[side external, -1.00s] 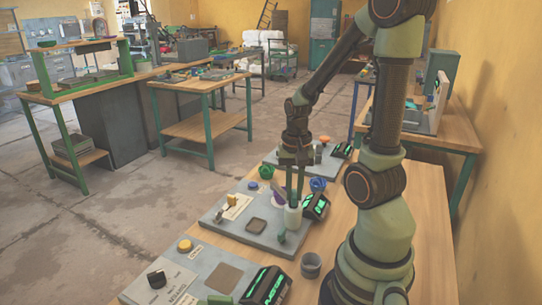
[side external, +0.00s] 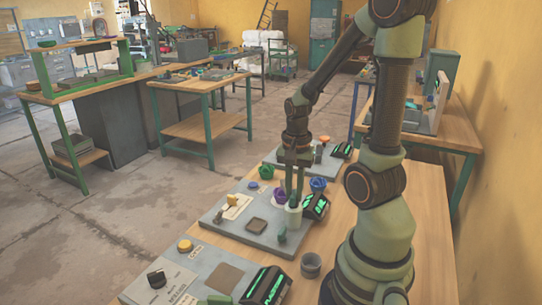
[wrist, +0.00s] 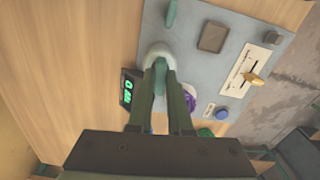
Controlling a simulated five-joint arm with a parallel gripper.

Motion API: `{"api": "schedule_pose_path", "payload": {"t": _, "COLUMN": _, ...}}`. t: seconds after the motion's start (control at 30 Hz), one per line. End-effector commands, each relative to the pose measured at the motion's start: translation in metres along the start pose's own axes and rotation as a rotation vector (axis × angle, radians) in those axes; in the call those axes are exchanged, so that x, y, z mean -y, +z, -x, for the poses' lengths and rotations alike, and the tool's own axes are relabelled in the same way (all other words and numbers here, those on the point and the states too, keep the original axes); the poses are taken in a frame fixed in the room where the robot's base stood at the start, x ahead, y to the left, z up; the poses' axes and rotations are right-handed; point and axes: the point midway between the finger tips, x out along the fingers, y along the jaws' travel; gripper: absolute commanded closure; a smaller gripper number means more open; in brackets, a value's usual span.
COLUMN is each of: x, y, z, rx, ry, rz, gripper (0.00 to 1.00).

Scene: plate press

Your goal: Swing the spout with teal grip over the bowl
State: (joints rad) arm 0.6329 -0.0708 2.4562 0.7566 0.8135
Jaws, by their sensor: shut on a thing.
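The spout has a whitish round base, seen in the side view (side external: 293,217) and at the top of the wrist view (wrist: 153,53). Its teal grip (wrist: 160,77) stands between my fingers. My gripper (side external: 293,203) is shut on this grip, pointing down over the panel; it also shows in the wrist view (wrist: 167,88). A purple round piece (side external: 280,195) lies just left of my fingers; in the wrist view (wrist: 190,102) it is partly hidden by the right finger. A grey cup-like thing (side external: 311,264) stands nearer the camera. I cannot tell which piece is the bowl.
The grey panel (side external: 235,230) carries a yellow lever (side external: 232,200), a dark square pad (side external: 256,226), a blue button (side external: 253,185) and a green upright handle (side external: 282,236). A green-lit display (side external: 315,206) stands close right of the spout. Bare wood lies right of the panel.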

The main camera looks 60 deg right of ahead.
Motion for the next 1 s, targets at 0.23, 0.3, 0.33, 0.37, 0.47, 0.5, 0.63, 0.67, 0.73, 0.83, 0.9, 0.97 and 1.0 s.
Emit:
{"api": "schedule_pose_path", "payload": {"t": 0.23, "x": 0.0, "y": -0.001, "z": 0.001, "rx": -0.001, "ry": -0.001, "rz": -0.002, "gripper": 0.53}}
{"api": "schedule_pose_path", "payload": {"t": 0.3, "x": 0.0, "y": -0.001, "z": 0.001, "rx": -0.001, "ry": -0.001, "rz": -0.002, "gripper": 0.53}}
{"api": "schedule_pose_path", "payload": {"t": 0.33, "x": 0.0, "y": -0.001, "z": 0.001, "rx": -0.001, "ry": -0.001, "rz": -0.001, "gripper": 0.53}}
{"api": "schedule_pose_path", "payload": {"t": 0.37, "x": 0.0, "y": 0.0, "z": 0.0, "rx": -0.001, "ry": -0.001, "rz": -0.001, "gripper": 0.53}}
{"api": "schedule_pose_path", "payload": {"t": 0.47, "x": 0.0, "y": 0.0, "z": 0.001, "rx": -0.001, "ry": -0.001, "rz": -0.001, "gripper": 0.53}}
{"api": "schedule_pose_path", "payload": {"t": 0.5, "x": 0.0, "y": 0.0, "z": 0.002, "rx": -0.001, "ry": -0.001, "rz": -0.001, "gripper": 0.53}}
{"api": "schedule_pose_path", "payload": {"t": 0.63, "x": 0.001, "y": -0.001, "z": 0.011, "rx": -0.003, "ry": -0.003, "rz": 0.0, "gripper": 0.53}}
{"api": "schedule_pose_path", "payload": {"t": 0.67, "x": 0.001, "y": -0.001, "z": 0.015, "rx": -0.004, "ry": -0.004, "rz": 0.0, "gripper": 0.53}}
{"api": "schedule_pose_path", "payload": {"t": 0.73, "x": 0.001, "y": -0.001, "z": 0.025, "rx": -0.006, "ry": -0.006, "rz": 0.0, "gripper": 0.53}}
{"api": "schedule_pose_path", "payload": {"t": 0.83, "x": 0.001, "y": -0.001, "z": 0.046, "rx": -0.007, "ry": -0.007, "rz": -0.001, "gripper": 0.53}}
{"api": "schedule_pose_path", "payload": {"t": 0.9, "x": 0.001, "y": -0.002, "z": 0.062, "rx": -0.007, "ry": -0.007, "rz": -0.001, "gripper": 0.53}}
{"api": "schedule_pose_path", "payload": {"t": 0.97, "x": 0.001, "y": -0.001, "z": 0.074, "rx": -0.006, "ry": -0.007, "rz": -0.001, "gripper": 0.53}}
{"api": "schedule_pose_path", "payload": {"t": 1.0, "x": 0.001, "y": -0.001, "z": 0.082, "rx": -0.006, "ry": -0.006, "rz": -0.001, "gripper": 0.53}}
